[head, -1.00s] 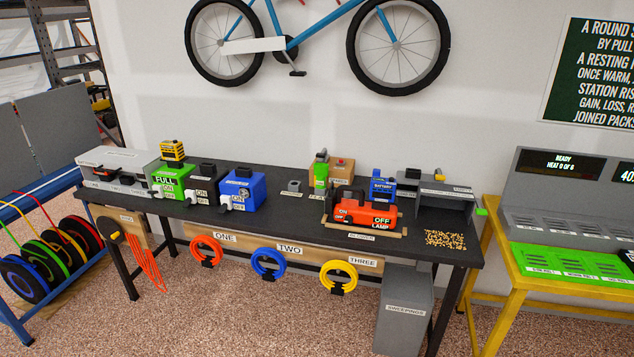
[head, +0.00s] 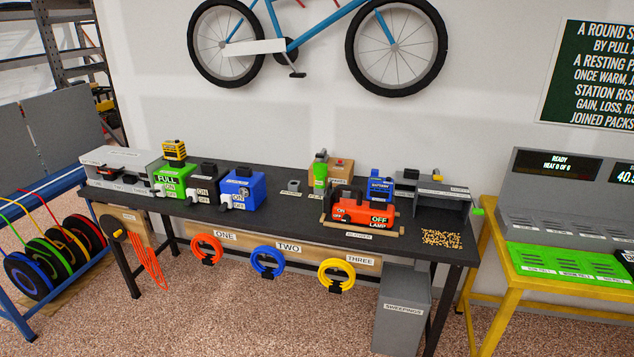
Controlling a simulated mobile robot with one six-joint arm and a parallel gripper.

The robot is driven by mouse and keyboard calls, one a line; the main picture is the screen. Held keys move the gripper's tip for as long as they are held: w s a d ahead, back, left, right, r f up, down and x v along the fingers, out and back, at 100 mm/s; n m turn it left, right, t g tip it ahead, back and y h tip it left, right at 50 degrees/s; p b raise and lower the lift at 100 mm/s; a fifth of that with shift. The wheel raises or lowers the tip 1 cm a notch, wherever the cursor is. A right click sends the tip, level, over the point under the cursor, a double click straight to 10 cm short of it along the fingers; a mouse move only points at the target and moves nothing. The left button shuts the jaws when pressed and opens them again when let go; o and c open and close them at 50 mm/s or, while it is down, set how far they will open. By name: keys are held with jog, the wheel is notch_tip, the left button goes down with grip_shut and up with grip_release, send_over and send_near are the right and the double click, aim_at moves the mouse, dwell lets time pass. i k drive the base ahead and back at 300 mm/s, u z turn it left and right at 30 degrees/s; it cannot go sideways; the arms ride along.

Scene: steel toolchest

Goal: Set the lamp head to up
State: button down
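A red-orange lamp (head: 362,207) with a dark top handle sits on the right half of the black workbench (head: 285,200). Its front reads OFF and LAMP, with a small ON label at its upper left. Which part is the lamp head, and how it is tilted, is too small to tell. My gripper and arm are not in view.
A blue unit (head: 243,189) and a green unit (head: 172,180) stand on the bench's left. A grey bin (head: 403,305) stands under its right end. Brown pellets (head: 441,238) lie near the right edge. A yellow-framed table (head: 530,282) is at right. The floor in front is open.

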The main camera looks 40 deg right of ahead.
aim_at(328, 198)
jog(key=z, duration=0.05)
jog(key=i, duration=1)
jog(key=u, duration=0.05)
